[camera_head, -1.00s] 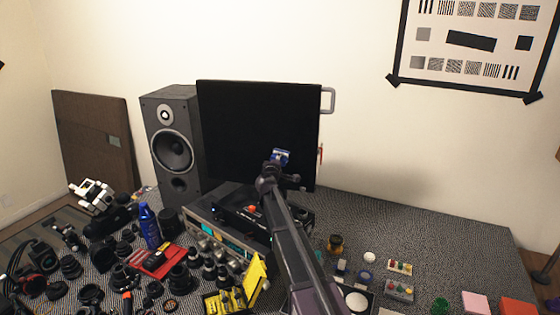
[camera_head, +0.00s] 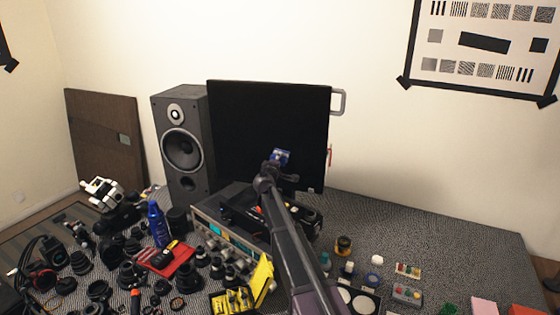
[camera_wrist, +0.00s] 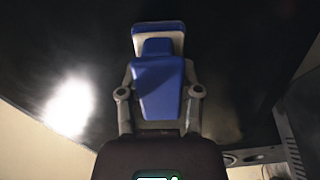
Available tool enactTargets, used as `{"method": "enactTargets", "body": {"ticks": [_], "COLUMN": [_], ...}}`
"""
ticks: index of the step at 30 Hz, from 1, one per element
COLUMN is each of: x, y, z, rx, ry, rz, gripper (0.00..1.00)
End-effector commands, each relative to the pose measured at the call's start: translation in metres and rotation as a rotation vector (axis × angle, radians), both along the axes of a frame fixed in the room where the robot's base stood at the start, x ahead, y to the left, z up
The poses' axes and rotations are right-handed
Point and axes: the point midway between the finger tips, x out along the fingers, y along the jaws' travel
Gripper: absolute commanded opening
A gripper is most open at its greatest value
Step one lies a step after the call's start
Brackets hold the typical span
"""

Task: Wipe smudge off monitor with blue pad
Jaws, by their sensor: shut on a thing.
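The monitor (camera_head: 265,115) stands upright at the back of the table with its black screen facing me. My gripper (camera_head: 281,160) is in front of the screen's lower right part, shut on the blue pad (camera_head: 281,155). In the wrist view the blue pad (camera_wrist: 157,85) sits between the two fingers, with a pale layer on its far face towards the dark screen. Whether the pad touches the screen I cannot tell. A bright white patch lies on the screen left of the pad in the wrist view; it may be glare or the smudge.
A speaker (camera_head: 182,145) stands close on the monitor's left. A stacked device (camera_head: 225,240) sits below the screen, close to my arm. Lens parts and a blue bottle (camera_head: 158,224) crowd the left. The table right of the monitor is mostly clear towards the back.

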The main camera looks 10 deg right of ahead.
Motion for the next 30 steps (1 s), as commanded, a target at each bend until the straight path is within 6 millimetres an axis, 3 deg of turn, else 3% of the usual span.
{"method": "enactTargets", "body": {"ticks": [8,30], "x": [-0.006,-0.052], "y": [0.003,0.024], "z": [0.0,0.0], "rx": [0.0,0.0], "ry": [0.0,0.0], "rz": [0.001,0.0], "gripper": [0.07,0.07]}}
